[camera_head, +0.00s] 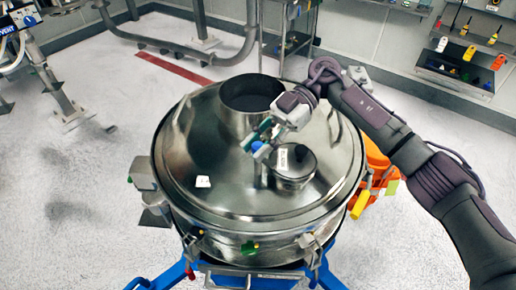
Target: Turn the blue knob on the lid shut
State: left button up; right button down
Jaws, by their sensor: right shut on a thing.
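The steel lid (215,165) of the round sifter fills the middle of the head view. A small blue knob (258,146) shows on the lid, left of a small round cap with a label (293,162). My right arm comes in from the right, and its gripper (259,143) is at the blue knob, shut on it. The fingers hide part of the knob, so its turned position is hard to tell. My left gripper is not in view.
An open steel collar (252,97) rises from the back of the lid. Clamps such as the left one (143,173) sit around the rim, and a blue frame (165,277) carries the sifter. An orange object (377,160) is behind its right side. Wall shelves (462,62) hold small tools.

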jog(key=shift+f+n+g+h+b, duration=0.1)
jog(key=shift+n+g+h+b, duration=0.2)
jog(key=shift+n+h, duration=0.15)
jog(key=c, duration=0.9)
grip_release()
jog(key=shift+v, duration=3.8)
jog(key=shift+a+n, duration=0.1)
jog(key=shift+n, duration=0.15)
